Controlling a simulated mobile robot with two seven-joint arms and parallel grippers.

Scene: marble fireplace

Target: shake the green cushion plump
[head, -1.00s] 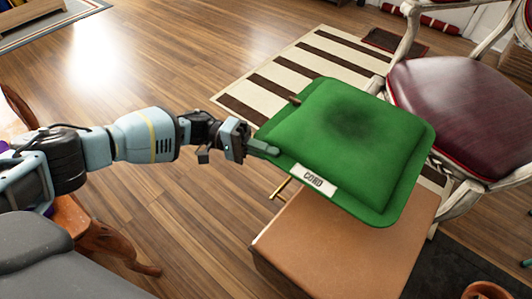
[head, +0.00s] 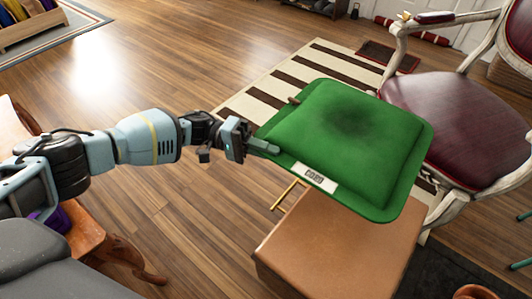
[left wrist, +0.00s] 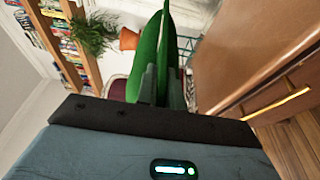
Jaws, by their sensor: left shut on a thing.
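The green cushion (head: 352,135) has a dark patch in the middle of its top and a white label with dark letters on its near edge. My left gripper (head: 268,149) is shut on the cushion's left edge and holds it out, roughly flat, above a brown cabinet. In the left wrist view the cushion (left wrist: 149,52) shows edge-on between the fingers (left wrist: 162,88). The cushion hides part of the cabinet top. My right gripper is in neither view.
The brown cabinet (head: 335,245) with a brass handle (head: 287,195) stands below the cushion. A chair with a dark red seat (head: 458,125) is close on the right. A striped rug (head: 335,65) lies behind. The wooden floor at left is open.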

